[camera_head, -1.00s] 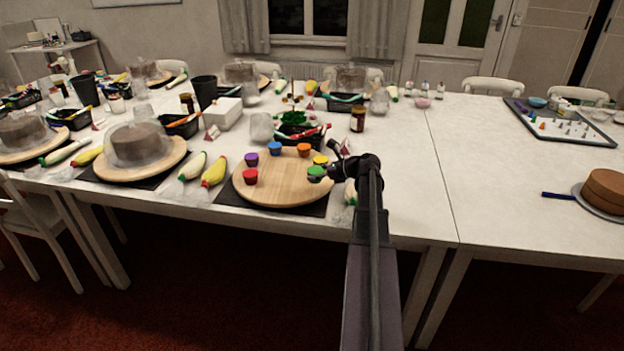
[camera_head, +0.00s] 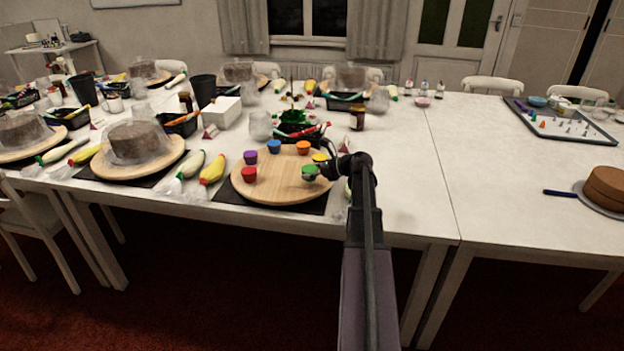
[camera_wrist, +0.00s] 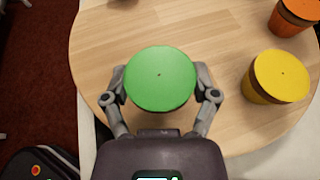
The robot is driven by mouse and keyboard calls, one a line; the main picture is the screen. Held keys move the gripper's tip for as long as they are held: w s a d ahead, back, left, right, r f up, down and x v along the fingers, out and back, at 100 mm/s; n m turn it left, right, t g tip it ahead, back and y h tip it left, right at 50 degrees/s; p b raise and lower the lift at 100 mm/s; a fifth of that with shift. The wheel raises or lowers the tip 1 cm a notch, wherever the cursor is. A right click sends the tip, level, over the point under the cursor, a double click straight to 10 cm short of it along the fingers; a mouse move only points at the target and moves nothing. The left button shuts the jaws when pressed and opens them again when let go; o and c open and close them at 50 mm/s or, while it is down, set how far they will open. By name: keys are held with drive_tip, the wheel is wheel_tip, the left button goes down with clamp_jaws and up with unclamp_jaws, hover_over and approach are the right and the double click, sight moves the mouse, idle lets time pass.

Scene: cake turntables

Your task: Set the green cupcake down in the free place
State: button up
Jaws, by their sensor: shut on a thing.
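My gripper (camera_wrist: 161,90) is shut on the green cupcake (camera_wrist: 160,78), one finger at each side. In the head view the green cupcake (camera_head: 309,171) is over the right part of the round wooden turntable (camera_head: 275,190). I cannot tell whether it touches the wood. The yellow cupcake (camera_head: 320,157) stands close behind it, and right of it in the wrist view (camera_wrist: 276,77). The orange (camera_head: 303,148), blue (camera_head: 274,146), purple (camera_head: 250,157) and red (camera_head: 249,174) cupcakes follow along the rim. The front of the turntable is bare.
A dark mat (camera_head: 316,206) lies under the turntable. A yellow piping bag (camera_head: 212,169) lies to its left, and a black tray (camera_head: 300,133) with tools stands behind it.

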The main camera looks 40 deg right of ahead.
drive_tip(key=shift+f+b, duration=0.55)
drive_tip(key=shift+f, duration=0.35)
drive_tip(key=shift+f, duration=0.15)
drive_tip(key=o, duration=1)
drive_tip(key=shift+r, duration=0.3)
drive_tip(key=p+v, duration=0.4)
drive_tip(key=v, duration=0.8)
drive_tip(key=shift+p, duration=0.35)
drive_tip(key=shift+f, duration=0.1)
